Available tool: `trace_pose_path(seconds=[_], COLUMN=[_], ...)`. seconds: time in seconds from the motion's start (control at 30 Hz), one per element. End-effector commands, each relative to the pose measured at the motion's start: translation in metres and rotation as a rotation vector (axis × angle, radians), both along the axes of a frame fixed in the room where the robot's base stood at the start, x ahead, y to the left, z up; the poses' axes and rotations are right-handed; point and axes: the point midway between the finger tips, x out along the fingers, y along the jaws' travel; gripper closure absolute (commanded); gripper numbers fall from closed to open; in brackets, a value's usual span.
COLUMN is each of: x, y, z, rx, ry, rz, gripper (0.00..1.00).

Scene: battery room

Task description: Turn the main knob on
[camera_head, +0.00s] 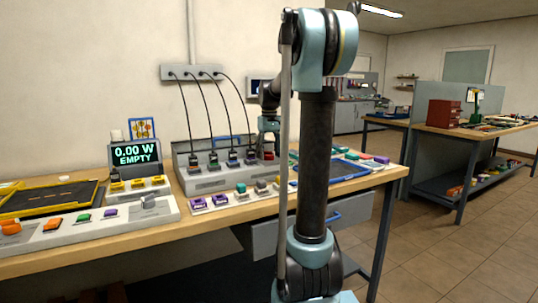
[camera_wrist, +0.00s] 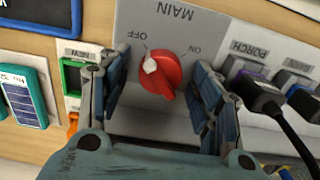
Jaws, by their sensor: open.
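The main knob (camera_wrist: 166,76) is red with a white mark at one end, on a grey panel (camera_wrist: 225,42) lettered MAIN, OFF and ON. The white mark points toward OFF. My gripper (camera_wrist: 158,72) is open, with one finger on each side of the knob. A gap shows between the knob and each finger; whether the fingers are at knob depth is hard to tell. In the head view my gripper (camera_head: 268,134) points down just above the knob (camera_head: 268,156), at the right end of the charging station (camera_head: 212,183).
A display (camera_head: 134,154) reads 0.00 W EMPTY. A blue-rimmed tray (camera_head: 345,170) lies to the right on the bench.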

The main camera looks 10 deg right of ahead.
Motion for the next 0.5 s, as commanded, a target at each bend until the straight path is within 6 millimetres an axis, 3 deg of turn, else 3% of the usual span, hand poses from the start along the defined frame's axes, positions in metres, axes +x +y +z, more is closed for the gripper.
trace_pose_path(seconds=[0.07,0.27,0.5], x=[0.0,0.0002,0.0001], y=[-0.0001,-0.0005,-0.0021], z=[0.0001,0.0002,0.0001], rx=[0.0,0.0,0.0], ry=[0.0,0.0,0.0], rz=[0.0,-0.001,-0.007], gripper=[0.41,0.84,0.86])
